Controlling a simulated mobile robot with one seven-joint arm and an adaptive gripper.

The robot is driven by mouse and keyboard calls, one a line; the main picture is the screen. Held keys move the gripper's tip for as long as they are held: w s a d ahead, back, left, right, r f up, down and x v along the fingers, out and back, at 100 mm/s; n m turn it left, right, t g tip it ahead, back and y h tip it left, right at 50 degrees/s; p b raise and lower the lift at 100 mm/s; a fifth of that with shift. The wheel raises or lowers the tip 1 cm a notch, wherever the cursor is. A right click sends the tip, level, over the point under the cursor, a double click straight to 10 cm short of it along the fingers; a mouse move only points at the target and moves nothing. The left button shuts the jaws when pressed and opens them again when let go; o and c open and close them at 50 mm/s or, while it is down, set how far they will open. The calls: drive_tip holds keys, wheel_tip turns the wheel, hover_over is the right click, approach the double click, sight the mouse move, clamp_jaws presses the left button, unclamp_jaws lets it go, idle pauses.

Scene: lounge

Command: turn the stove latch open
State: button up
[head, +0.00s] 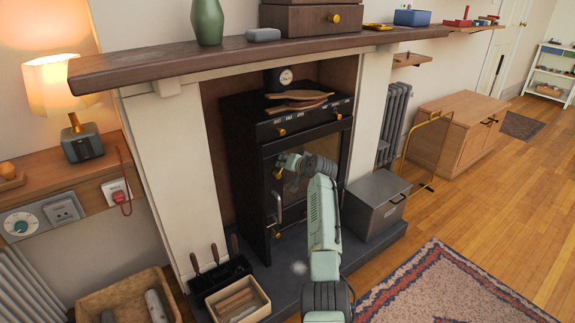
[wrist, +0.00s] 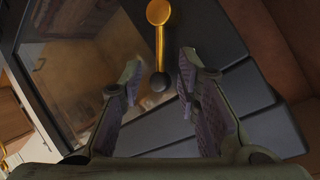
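The black stove (head: 250,150) stands in the fireplace, with a glass door on its front. The stove latch shows in the wrist view as a brass lever (wrist: 159,40) with a round brass hub and a black ball end (wrist: 160,82). In the head view a small brass part (head: 277,174) shows at the door's left side beside my gripper (head: 284,166). In the wrist view my gripper (wrist: 158,85) is open, with one finger on each side of the black ball and gaps on both sides. In the head view my wrist hides part of the door.
A metal box (head: 375,205) stands on the hearth right of the stove. A tool caddy (head: 220,275) and a box of wood pieces (head: 238,300) stand at the front left. The mantel (head: 240,52) overhangs above. Open wooden floor (head: 470,220) lies to the right.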

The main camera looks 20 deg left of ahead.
drive_tip(key=v, duration=1.2)
drive_tip(key=shift+d, duration=0.1)
